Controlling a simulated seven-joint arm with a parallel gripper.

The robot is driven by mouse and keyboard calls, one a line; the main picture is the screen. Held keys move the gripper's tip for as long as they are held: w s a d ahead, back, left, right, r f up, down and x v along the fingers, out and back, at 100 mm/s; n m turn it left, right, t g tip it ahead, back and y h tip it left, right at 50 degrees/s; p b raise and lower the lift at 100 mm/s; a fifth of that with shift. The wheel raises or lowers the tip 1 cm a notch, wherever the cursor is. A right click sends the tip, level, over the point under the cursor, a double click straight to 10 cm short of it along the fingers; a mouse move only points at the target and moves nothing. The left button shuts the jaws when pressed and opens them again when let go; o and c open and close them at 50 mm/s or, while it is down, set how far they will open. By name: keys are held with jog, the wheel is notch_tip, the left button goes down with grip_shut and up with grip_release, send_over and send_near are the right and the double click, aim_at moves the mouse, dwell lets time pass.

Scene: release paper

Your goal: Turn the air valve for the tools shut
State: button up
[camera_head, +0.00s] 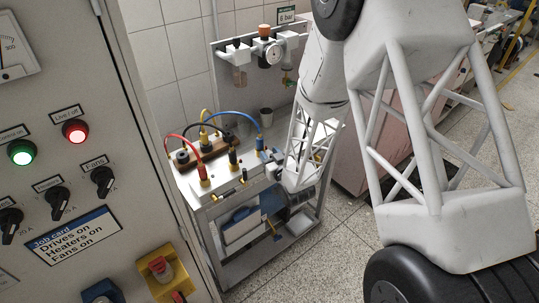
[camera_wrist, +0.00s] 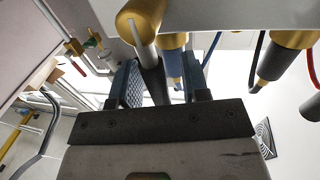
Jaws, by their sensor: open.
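An air unit (camera_head: 264,50) with a gauge, bowls and an orange-topped knob hangs on the grey back panel, under a "6 bar" sign (camera_head: 291,15). A small brass and green fitting (camera_head: 287,82), perhaps the air valve, hangs at its lower right. Red, brass and green fittings (camera_wrist: 92,42) also show at upper left in the wrist view. My gripper (camera_head: 268,162) is at the right end of the trolley top, well below the air unit. In the wrist view my gripper (camera_wrist: 162,84) is open, its fingers either side of a dark rod below a brass end (camera_wrist: 142,22). Contact is unclear.
The trolley (camera_head: 225,200) carries terminals with red, black, yellow and blue cables (camera_head: 238,118). A control cabinet (camera_head: 70,150) with lamps, switches and a job card stands close at left. A pink cabinet (camera_head: 362,150) stands behind my arm. Bare floor lies right of the trolley.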

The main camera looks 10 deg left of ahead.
jog(key=shift+w+a, duration=0.15)
jog(key=shift+c, duration=0.2)
grip_shut()
dwell(0.3)
jog(key=shift+w+d+f+m+g, duration=0.15)
jog(key=shift+w+d+m, duration=0.1)
jog(key=shift+m, duration=0.5)
jog(key=shift+w+d+f+m+g, duration=0.1)
jog(key=shift+w+d+m+g, duration=0.15)
jog(key=shift+m, duration=0.45)
jog(key=shift+w+d+f+m+g, duration=0.15)
jog(key=shift+w+d+m, duration=0.15)
jog(key=shift+m, duration=0.45)
jog(key=shift+o, duration=0.2)
grip_release()
jog(key=shift+s+d+r, duration=0.1)
jog(key=shift+s, duration=0.1)
